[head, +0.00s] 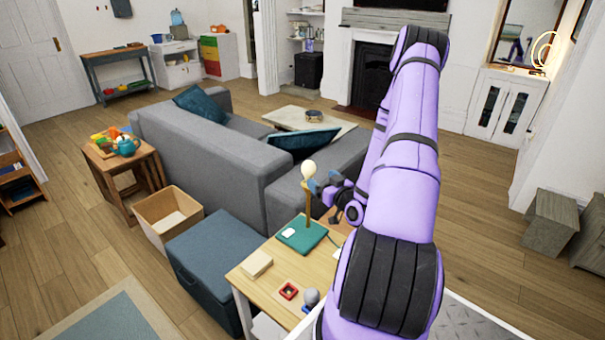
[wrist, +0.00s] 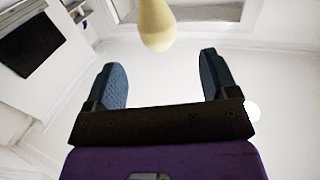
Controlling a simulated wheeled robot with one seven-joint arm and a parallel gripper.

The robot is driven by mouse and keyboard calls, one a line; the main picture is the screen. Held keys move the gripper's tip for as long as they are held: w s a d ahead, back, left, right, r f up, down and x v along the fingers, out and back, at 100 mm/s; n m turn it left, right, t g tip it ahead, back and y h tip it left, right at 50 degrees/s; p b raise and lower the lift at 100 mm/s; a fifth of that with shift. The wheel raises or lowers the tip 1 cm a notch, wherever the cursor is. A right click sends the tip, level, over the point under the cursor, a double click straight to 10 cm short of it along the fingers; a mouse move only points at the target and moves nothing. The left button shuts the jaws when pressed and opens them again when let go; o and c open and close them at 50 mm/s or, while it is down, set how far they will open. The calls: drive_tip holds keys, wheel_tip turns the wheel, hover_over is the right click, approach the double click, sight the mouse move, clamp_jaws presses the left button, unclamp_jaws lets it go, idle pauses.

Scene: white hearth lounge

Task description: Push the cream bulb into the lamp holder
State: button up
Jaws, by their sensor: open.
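The cream bulb (head: 308,168) stands upright at the top of a thin wooden lamp holder (head: 307,205), which rises from a green base (head: 302,234) on the side table. How deep the bulb sits in the holder cannot be told. My gripper (head: 322,184) is open and empty, just right of and slightly below the bulb in the head view. In the wrist view the bulb (wrist: 157,25) shows at the top edge, its rounded end towards the gap between my spread fingers (wrist: 157,70). The fingers appear clear of it.
A grey sofa (head: 215,150) stands behind, with a blue storage box (head: 215,265) left of the table.

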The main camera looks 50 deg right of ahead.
sight(313, 171)
drive_tip(key=x, duration=0.8)
drive_tip(key=shift+w+d, duration=0.15)
drive_tip(key=shift+w, duration=0.15)
drive_tip(key=shift+c, duration=0.4)
drive_tip(key=c, duration=1)
drive_tip(key=shift+r, duration=0.2)
